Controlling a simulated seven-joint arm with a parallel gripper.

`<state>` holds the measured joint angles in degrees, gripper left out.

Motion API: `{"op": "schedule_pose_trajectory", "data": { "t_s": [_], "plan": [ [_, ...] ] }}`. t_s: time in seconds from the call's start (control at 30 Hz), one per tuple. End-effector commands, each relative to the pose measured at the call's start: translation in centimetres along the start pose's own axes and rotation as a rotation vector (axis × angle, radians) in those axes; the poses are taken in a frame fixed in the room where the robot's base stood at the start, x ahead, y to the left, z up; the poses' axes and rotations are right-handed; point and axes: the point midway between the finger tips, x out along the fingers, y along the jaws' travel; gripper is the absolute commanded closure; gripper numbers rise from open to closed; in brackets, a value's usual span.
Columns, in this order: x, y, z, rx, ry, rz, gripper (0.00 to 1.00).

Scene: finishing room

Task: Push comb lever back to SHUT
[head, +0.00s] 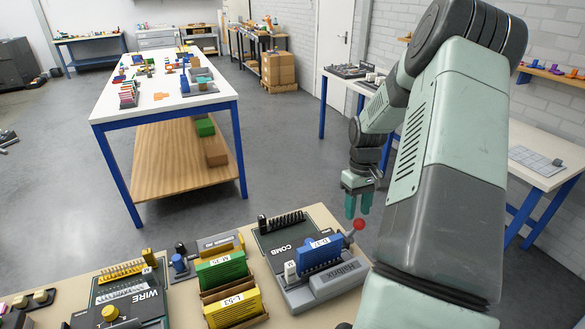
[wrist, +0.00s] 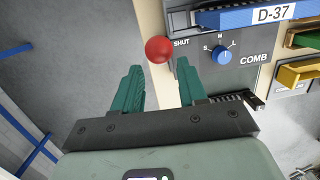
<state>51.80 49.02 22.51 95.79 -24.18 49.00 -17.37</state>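The comb machine (head: 318,287), a grey unit lettered COMB, stands at the front bench's right end; its panel also shows in the wrist view (wrist: 255,72). Its lever ends in a red ball (head: 359,224); the rest of the lever is mostly hidden. In the wrist view the red ball (wrist: 158,50) appears beside the printed word SHUT, just past my fingertips. My gripper (head: 357,205) has two teal fingers and points down above the ball. In the wrist view my gripper (wrist: 160,67) is open and empty, with a gap between the fingers. Contact with the ball cannot be made out.
A blue booklet labelled D-37 (head: 320,253) stands on the comb machine. Green (head: 222,270) and yellow (head: 233,307) booklets stand left of it, then the WIRE machine (head: 122,297). A long white table (head: 150,108) stands behind. Open floor lies between.

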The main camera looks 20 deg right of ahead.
Motion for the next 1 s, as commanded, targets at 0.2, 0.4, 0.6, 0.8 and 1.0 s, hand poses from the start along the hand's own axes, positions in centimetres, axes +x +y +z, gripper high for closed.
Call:
{"op": "schedule_pose_trajectory", "data": {
  "t_s": [0.2, 0.4, 0.6, 0.8, 1.0],
  "plan": [
    [-2.2, 0.0, 1.1, 0.275, 0.062, -0.007, 0.42],
    [-5.1, -0.5, 3.0, 0.765, 0.161, -0.053, 0.42],
    [-5.8, -0.6, 3.7, 0.979, 0.199, -0.083, 0.42],
    [-3.0, -0.7, 3.1, 0.982, 0.195, -0.087, 0.42],
    [0.8, -0.6, 2.3, 0.982, 0.195, -0.086, 0.42]
  ]
}}
